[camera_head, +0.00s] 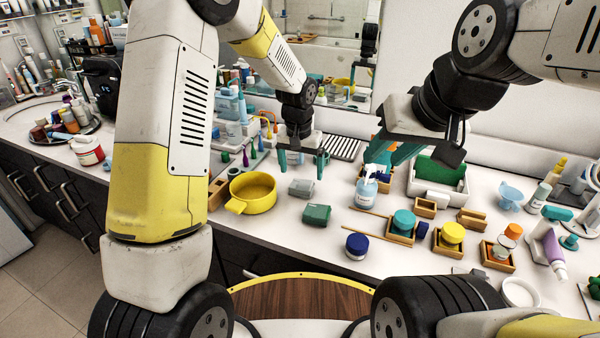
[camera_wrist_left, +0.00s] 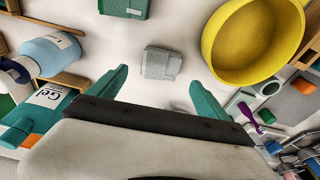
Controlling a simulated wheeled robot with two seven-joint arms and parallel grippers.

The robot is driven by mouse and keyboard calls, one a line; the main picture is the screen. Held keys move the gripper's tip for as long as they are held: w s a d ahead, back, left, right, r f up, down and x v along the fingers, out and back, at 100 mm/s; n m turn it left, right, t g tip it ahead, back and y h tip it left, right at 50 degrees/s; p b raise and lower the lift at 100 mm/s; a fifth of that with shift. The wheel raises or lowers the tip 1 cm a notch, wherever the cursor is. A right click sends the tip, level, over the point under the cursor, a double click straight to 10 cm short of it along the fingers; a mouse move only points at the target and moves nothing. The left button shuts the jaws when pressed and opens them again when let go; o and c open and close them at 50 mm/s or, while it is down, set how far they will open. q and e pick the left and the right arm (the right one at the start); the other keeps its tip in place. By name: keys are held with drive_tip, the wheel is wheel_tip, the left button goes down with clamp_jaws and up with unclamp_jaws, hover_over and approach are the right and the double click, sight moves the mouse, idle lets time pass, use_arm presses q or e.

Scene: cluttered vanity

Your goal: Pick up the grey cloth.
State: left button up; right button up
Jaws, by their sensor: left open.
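The grey cloth (camera_head: 301,187) is a small folded block lying flat on the white countertop, right of the yellow pan. It also shows in the left wrist view (camera_wrist_left: 161,63), beyond and roughly between the fingertips. My left gripper (camera_head: 303,160) is open and empty, above and behind the cloth in the head view. Its two teal fingers are spread apart in the left wrist view (camera_wrist_left: 158,82) and do not hold the cloth. My right gripper (camera_head: 402,153) is farther right, near the green and white tray; its jaw opening is unclear.
A yellow pan (camera_head: 254,192) stands left of the cloth. A teal-green folded block (camera_head: 317,214) lies in front of it. A pump bottle (camera_head: 366,190) and wooden holders with jars (camera_head: 403,224) stand to the right. Bare counter surrounds the cloth.

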sight(302, 185)
use_arm(q)
drive_tip(key=f, duration=0.5)
drive_tip(key=shift+w+f, duration=0.2)
drive_tip(key=shift+f, duration=0.1)
drive_tip(key=c, duration=1.4)
